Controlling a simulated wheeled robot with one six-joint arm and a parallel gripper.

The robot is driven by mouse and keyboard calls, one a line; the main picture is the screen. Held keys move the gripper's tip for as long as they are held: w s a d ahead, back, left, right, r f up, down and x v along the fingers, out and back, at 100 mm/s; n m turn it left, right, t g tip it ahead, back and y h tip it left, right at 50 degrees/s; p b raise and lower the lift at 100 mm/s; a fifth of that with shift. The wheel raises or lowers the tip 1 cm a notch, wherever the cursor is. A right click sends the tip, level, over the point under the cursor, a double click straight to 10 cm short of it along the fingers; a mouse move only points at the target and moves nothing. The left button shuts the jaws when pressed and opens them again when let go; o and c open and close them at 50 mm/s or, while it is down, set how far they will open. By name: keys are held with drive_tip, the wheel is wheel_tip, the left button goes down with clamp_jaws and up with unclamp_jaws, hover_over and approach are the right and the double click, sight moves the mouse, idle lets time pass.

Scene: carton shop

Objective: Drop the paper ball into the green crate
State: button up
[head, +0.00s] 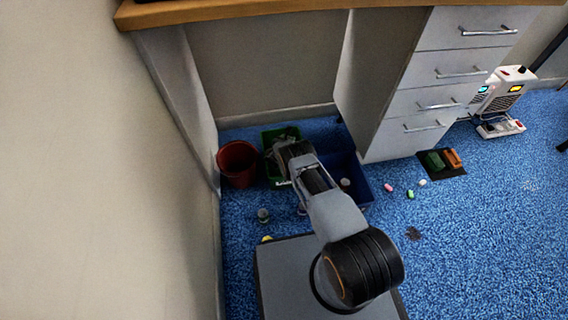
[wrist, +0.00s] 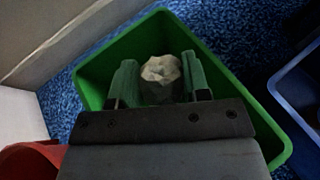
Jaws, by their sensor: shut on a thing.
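The paper ball (wrist: 161,70) is crumpled and off-white. My gripper (wrist: 160,78) is shut on it, one green finger pad on each side. In the wrist view the ball and fingers are over the open green crate (wrist: 93,73), inside its outline. How high the ball is above the crate floor I cannot tell. In the head view the green crate (head: 270,137) stands under the desk, and my arm covers part of it. The ball is not clearly made out there.
A red bin (head: 237,163) stands left of the crate, and a blue crate (head: 362,182) on its right. A drawer unit (head: 425,100) rises to the right. Small items lie on the blue carpet, including a dark mat (head: 447,172). A white machine (head: 503,90) stands farther right.

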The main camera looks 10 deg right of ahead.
drive_tip(key=o, duration=1)
drive_tip(key=shift+c, duration=0.2)
drive_tip(key=shift+s+r, duration=0.1)
drive_tip(key=p+v, duration=0.6)
drive_tip(key=v, duration=0.7)
drive_tip(key=shift+s+a+p, duration=0.2)
drive_tip(key=shift+a+p, duration=0.05)
drive_tip(key=shift+p, duration=0.1)
drive_tip(key=shift+r, duration=0.15)
